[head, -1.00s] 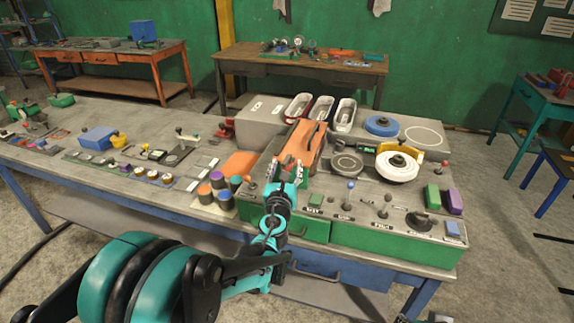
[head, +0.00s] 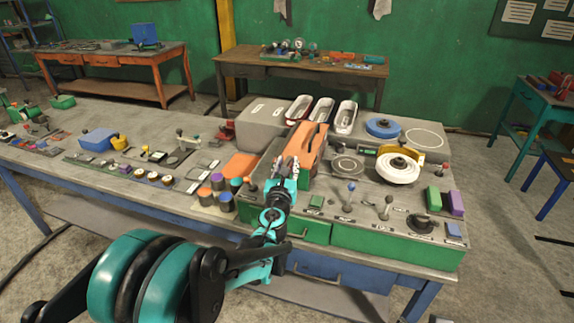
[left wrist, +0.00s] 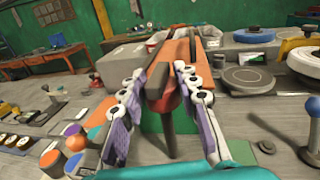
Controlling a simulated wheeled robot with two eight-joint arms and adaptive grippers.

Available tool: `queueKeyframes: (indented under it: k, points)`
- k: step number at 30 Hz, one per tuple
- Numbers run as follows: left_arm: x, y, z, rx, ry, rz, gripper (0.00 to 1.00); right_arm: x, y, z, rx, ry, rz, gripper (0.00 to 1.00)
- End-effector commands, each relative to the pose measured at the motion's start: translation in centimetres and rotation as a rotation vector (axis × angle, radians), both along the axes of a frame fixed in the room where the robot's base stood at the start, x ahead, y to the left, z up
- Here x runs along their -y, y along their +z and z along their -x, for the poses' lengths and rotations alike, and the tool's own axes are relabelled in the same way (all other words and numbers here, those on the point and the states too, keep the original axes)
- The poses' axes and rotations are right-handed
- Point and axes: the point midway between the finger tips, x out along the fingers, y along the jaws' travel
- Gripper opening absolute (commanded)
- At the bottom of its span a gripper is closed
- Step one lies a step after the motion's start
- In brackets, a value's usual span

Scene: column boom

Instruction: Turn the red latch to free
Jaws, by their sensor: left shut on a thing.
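My left gripper (head: 287,163) reaches over the front of the grey and green console. In the left wrist view its two fingers (left wrist: 160,82) stand on either side of a red latch (left wrist: 168,103), which sits above a thin dark post. The fingers are shut on it; the contact itself is partly hidden by the finger pads. A long orange-red block (head: 312,142) lies just beyond the fingertips. In the head view the gripper covers the latch. My right gripper is not clearly seen.
To the right on the console are a blue-knobbed lever (head: 350,188), a grey lever (head: 387,207), a white wheel (head: 398,171) and green and purple blocks. Capped cylinders (head: 226,201) stand close to the left of my gripper. A grey box (head: 264,124) stands behind.

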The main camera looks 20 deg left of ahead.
Motion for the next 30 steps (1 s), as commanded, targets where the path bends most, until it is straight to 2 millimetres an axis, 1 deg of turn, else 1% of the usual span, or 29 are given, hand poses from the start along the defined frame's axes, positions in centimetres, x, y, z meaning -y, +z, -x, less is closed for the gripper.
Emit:
queueKeyframes:
  k: [5, 11, 30]
  points:
    - [-0.18, -0.02, 0.03, 0.000, -0.067, 0.002, 0.02, 0.00, -0.03, 0.00, 0.000, 0.000, 0.000, 0.40]
    - [-0.35, -0.04, 0.00, 0.000, -0.210, 0.001, 0.02, 0.00, -0.09, -0.01, 0.000, 0.000, 0.000, 0.40]
    - [-0.33, -0.05, -0.21, -0.002, -0.816, 0.001, 0.02, 0.00, -0.09, 0.00, 0.000, 0.000, 0.000, 0.40]
